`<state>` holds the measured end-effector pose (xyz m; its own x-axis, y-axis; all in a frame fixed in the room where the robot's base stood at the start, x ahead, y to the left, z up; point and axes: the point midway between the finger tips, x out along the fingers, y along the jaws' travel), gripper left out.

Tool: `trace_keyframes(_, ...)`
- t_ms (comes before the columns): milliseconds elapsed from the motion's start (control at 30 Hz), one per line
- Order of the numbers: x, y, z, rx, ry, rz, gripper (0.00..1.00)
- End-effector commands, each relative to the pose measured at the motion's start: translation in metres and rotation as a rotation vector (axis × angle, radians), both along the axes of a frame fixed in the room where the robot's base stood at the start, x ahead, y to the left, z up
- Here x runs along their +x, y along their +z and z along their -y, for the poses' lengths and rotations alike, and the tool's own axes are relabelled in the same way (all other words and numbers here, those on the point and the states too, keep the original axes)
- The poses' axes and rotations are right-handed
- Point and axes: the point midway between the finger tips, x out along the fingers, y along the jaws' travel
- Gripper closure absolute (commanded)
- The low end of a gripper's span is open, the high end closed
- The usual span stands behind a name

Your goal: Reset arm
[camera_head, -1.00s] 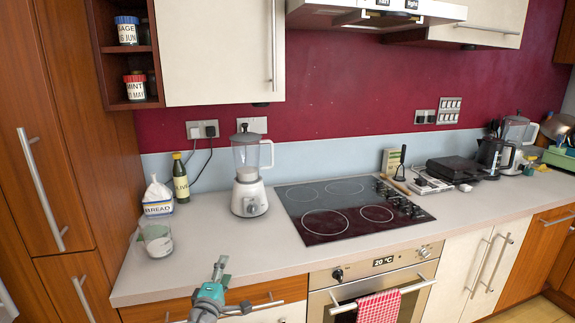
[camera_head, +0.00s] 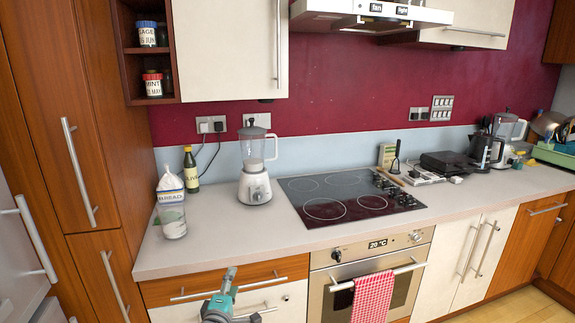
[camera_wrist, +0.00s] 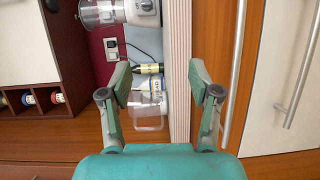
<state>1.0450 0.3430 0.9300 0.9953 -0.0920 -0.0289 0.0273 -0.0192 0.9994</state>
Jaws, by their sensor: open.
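My gripper (camera_head: 232,275) is at the bottom of the head view, in front of the drawer below the counter edge. In the wrist view my gripper (camera_wrist: 160,85) has its two fingers spread wide apart, with nothing between them that it touches. It is open and empty. Behind the fingers the wrist view shows a clear container (camera_wrist: 150,110), a bread bag and a dark bottle (camera_wrist: 148,69), all some way off. My arm is mostly out of the head view.
The counter (camera_head: 225,225) holds a blender (camera_head: 254,180), a bread bag (camera_head: 170,184), a clear container (camera_head: 173,222) and an olive bottle (camera_head: 191,170). A hob (camera_head: 350,195) sits right of the blender. Below are an oven with a red towel (camera_head: 373,300) and drawer handles (camera_head: 190,296).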

Motion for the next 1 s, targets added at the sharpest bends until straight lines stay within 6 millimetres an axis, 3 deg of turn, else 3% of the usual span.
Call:
trace_keyframes(267, -0.022, -0.052, 0.034, 0.052, 0.022, -0.05, 0.38)
trace_keyframes(467, -0.054, -0.106, 0.075, 0.129, 0.046, -0.106, 0.38)
trace_keyframes(700, -0.123, -0.175, 0.138, 0.277, 0.074, -0.186, 0.38)
trace_keyframes(1000, -0.227, -0.227, 0.206, 0.487, 0.085, -0.264, 0.38)
